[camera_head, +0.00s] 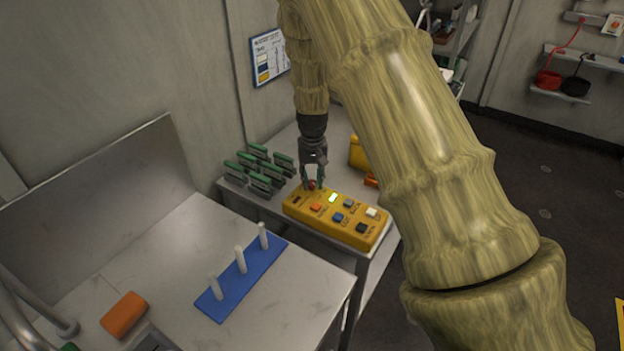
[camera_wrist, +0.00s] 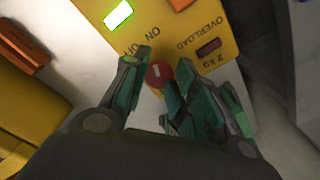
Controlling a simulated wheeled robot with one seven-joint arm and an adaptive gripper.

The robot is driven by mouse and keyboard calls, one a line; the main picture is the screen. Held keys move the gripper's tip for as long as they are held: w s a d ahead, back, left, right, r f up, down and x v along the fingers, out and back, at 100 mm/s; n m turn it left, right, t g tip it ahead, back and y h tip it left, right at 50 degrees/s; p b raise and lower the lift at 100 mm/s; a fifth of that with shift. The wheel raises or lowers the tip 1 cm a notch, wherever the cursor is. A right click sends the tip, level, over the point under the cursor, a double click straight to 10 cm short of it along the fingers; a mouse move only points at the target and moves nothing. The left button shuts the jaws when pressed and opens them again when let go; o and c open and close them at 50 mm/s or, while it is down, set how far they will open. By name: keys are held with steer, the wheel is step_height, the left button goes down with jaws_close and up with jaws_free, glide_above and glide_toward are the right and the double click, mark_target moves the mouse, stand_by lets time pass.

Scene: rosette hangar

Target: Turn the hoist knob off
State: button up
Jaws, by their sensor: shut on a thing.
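The hoist control is a yellow box (camera_head: 294,208) on the far table, with orange, blue, black and white buttons. Its small red knob (camera_head: 312,185) sits at the end near my gripper. In the wrist view the red knob (camera_wrist: 160,74) shows a short white mark, beside the printed words ON and OFF. A lit green-white window (camera_wrist: 118,15) glows on the box; the lit window also shows in the head view (camera_head: 333,197). My gripper (camera_head: 314,176) points down with its green-tipped fingers on either side of the knob, shut on it. The fingers partly hide the knob.
A rack of several green-and-grey pieces (camera_head: 260,168) stands left of the box. A yellow case (camera_head: 358,153) and an orange item (camera_head: 371,180) lie behind it. A blue base with white pegs (camera_head: 222,301) and an orange block (camera_head: 124,314) are on the near bench.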

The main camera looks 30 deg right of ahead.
steer(key=shift+o, duration=0.2)
steer(key=n, duration=0.1)
steer(key=f+n, duration=0.1)
steer(key=n, duration=0.3)
steer(key=shift+s+a+f, duration=0.1)
steer(key=shift+s+f, duration=0.05)
steer(key=shift+s, duration=0.1)
steer(key=n, duration=0.5)
steer(key=shift+n, duration=0.3)
steer(key=shift+o, duration=1.1)
steer(key=shift+w+a+f, duration=0.1)
steer(key=shift+w+f, duration=0.25)
steer(key=shift+w, duration=0.05)
steer(key=shift+c, duration=1)
steer(key=o, duration=1)
steer(key=shift+r, duration=0.2)
steer(key=shift+o, duration=0.2)
steer(key=shift+d+r, duration=0.15)
steer(key=shift+d, duration=0.1)
steer(key=shift+w+d+r, duration=0.1)
